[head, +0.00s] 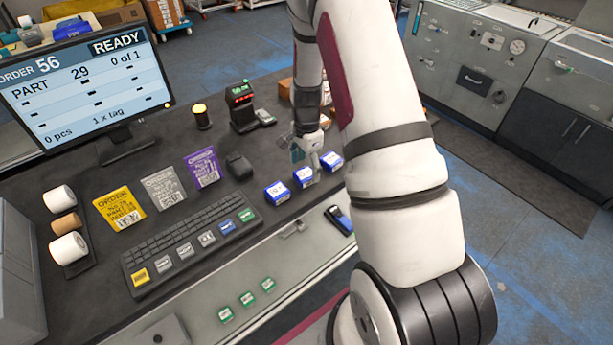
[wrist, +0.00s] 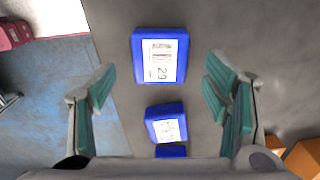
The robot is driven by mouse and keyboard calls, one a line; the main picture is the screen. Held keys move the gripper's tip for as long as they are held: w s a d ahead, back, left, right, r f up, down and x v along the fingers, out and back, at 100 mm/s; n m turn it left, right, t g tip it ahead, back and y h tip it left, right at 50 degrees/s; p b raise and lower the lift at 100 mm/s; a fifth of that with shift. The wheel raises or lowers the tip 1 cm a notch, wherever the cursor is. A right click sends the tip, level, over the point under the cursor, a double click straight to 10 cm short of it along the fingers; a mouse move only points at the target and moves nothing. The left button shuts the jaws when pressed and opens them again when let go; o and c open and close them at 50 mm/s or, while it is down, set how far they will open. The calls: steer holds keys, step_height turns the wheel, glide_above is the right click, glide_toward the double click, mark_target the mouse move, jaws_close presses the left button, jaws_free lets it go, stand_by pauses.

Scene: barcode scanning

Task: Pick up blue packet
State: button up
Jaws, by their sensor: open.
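Three small blue packets with white labels lie in a row on the dark desk. In the head view they are the left packet (head: 277,192), the middle packet (head: 305,177) and the right packet (head: 330,161). My gripper (head: 306,155) is above the desk near the middle and right packets, partly hidden by my arm. In the wrist view my gripper (wrist: 160,98) is open and empty, its green-padded fingers wide apart. A packet labelled 29 (wrist: 158,56) lies beyond the fingertips, a second packet (wrist: 166,124) lies between the fingers, and a third (wrist: 171,151) is mostly hidden by the gripper body.
A black scanner device (head: 242,108) and a monitor (head: 85,85) stand behind. A blue handheld device (head: 340,220) is at the desk's front edge.

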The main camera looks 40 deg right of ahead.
steer(key=shift+f, duration=1.3)
steer(key=c, duration=1.4)
steer(key=shift+o, duration=0.2)
steer(key=shift+r, duration=0.2)
